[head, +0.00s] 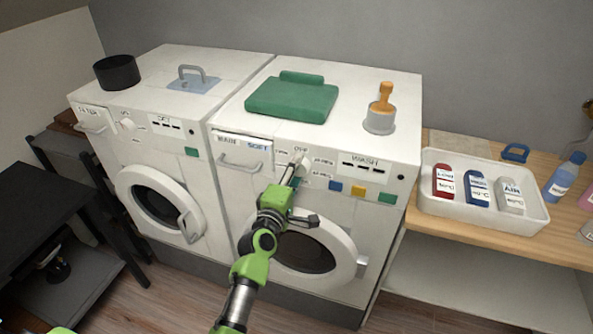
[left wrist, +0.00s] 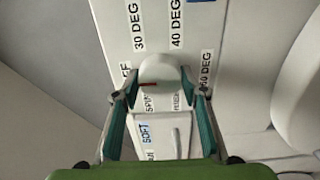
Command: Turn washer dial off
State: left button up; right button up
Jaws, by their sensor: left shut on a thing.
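The white washer dial (head: 303,164) is on the front panel of the right-hand machine, below the OFF label (head: 301,150). My left gripper (head: 292,173) is at the dial, its fingers closed on it. In the left wrist view the dial (left wrist: 172,76) is a rounded white knob between the two fingertips of my left gripper (left wrist: 160,95). A red mark on the dial points to the picture's left, toward a partly hidden label ending in "FF". 30 DEG, 40 DEG and SPIN labels surround it. My right gripper is not in view.
A second white machine (head: 140,150) stands to the left. A white tray (head: 440,209) of bottles is on the wooden shelf at right. The washer's round door (head: 345,268) is below.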

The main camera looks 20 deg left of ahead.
pick_arm(q)
jog(key=shift+f, duration=0.1)
dwell(0.3)
jog(key=o, duration=1.1)
jog(key=s, duration=1.2)
jog(key=shift+a, duration=0.15)
